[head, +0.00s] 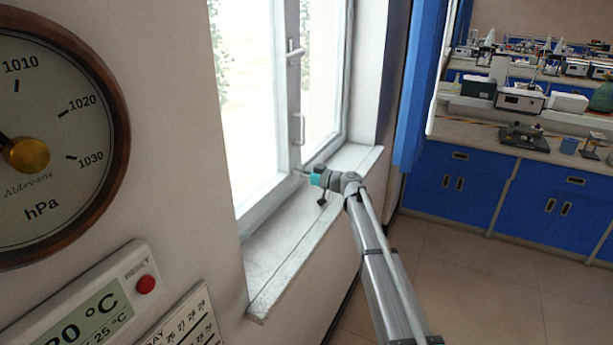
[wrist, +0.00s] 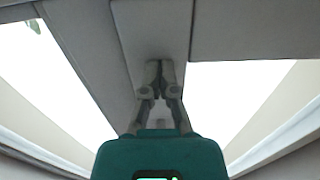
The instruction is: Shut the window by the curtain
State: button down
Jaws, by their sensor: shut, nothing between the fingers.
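The white-framed window (head: 287,92) is at the upper middle of the head view, with the blue curtain (head: 421,90) to its right. A handle (head: 295,51) sits on its middle upright, and a second metal fitting (head: 299,128) is lower down. My gripper (head: 300,172) is at the bottom of that upright, just above the sill. In the wrist view my gripper (wrist: 160,68) is shut and empty, its tips close to the grey window frame (wrist: 152,35). I cannot tell whether the tips touch it, or how far the window stands ajar.
The pale sill (head: 275,235) runs below the window. On the near wall are a round pressure gauge (head: 55,130), a thermometer display (head: 95,300) and a calendar (head: 188,325). Blue lab cabinets (head: 450,190) with equipment stand beyond the curtain. Tiled floor (head: 470,290) is open at lower right.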

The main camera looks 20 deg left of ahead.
jog(key=shift+a+r, duration=0.15)
jog(key=shift+a, duration=0.35)
jog(key=shift+d, duration=0.15)
jog(key=s+d, duration=0.1)
jog(key=d, duration=1.3)
jog(key=shift+d, duration=0.3)
jog(key=shift+f, duration=0.2)
jog(key=s+d+f+m+h+p, duration=0.1)
jog(key=s+d+f+m+h, duration=0.4)
jog(key=s+d, duration=0.5)
jog(key=s+d+f+m+h+p, duration=0.1)
jog(key=s+d+f+m+h, duration=0.55)
jog(key=d, duration=0.75)
jog(key=s+d+f+m+h, duration=0.2)
jog(key=s+d, duration=0.4)
jog(key=d, duration=0.4)
jog(key=s+d+f+m+g+h, duration=0.1)
jog(key=s+d+f+m+h, duration=0.1)
jog(key=s+d+m+h, duration=0.2)
jog(key=s+d, duration=0.3)
jog(key=d, duration=0.3)
jog(key=shift+s+f+p, duration=0.2)
jog(key=shift+s+p, duration=0.05)
jog(key=shift+p, duration=0.05)
jog(key=c, duration=1.3)
grip_release()
jog(key=shift+h, duration=0.25)
jog(key=shift+c, duration=0.2)
